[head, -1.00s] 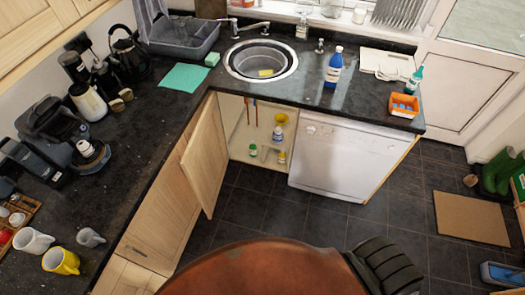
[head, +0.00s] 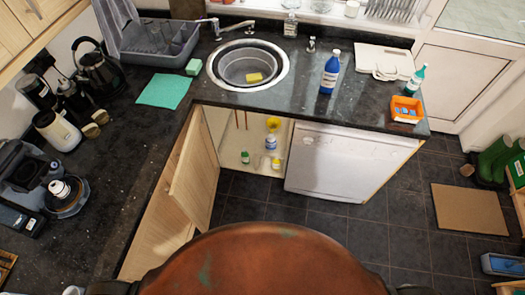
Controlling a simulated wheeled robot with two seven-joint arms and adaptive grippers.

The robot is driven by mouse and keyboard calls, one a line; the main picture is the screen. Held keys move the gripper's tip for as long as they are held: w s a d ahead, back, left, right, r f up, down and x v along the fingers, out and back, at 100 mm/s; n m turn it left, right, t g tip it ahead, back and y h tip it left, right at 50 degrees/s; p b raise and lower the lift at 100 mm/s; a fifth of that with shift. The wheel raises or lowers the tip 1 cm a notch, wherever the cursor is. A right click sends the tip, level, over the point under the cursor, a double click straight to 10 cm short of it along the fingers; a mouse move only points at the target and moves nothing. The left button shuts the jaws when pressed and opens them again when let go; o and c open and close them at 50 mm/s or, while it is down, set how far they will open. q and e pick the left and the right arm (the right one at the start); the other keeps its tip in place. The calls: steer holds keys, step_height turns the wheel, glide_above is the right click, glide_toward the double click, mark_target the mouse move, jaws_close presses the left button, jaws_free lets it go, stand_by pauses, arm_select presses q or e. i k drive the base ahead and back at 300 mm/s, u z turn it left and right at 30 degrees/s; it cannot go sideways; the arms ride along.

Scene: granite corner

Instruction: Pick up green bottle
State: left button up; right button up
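A smaller bottle with a green top (head: 245,157) stands inside the open cabinet under the sink. Neither of my grippers shows; only dark pieces, perhaps my arms, show at the bottom edge, well away from both bottles.
A blue bottle (head: 330,72) stands right of the sink (head: 248,66). A white cutting board (head: 384,60) lies behind. The cabinet door (head: 195,172) hangs open over the floor. A brown mat (head: 468,208) and green boots (head: 495,160) are at the right.

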mark_target(245, 159)
steer(key=z, duration=0.05)
steer(key=i, duration=0.65)
steer(key=u, duration=0.8)
steer(key=i, duration=0.55)
steer(key=u, duration=0.55)
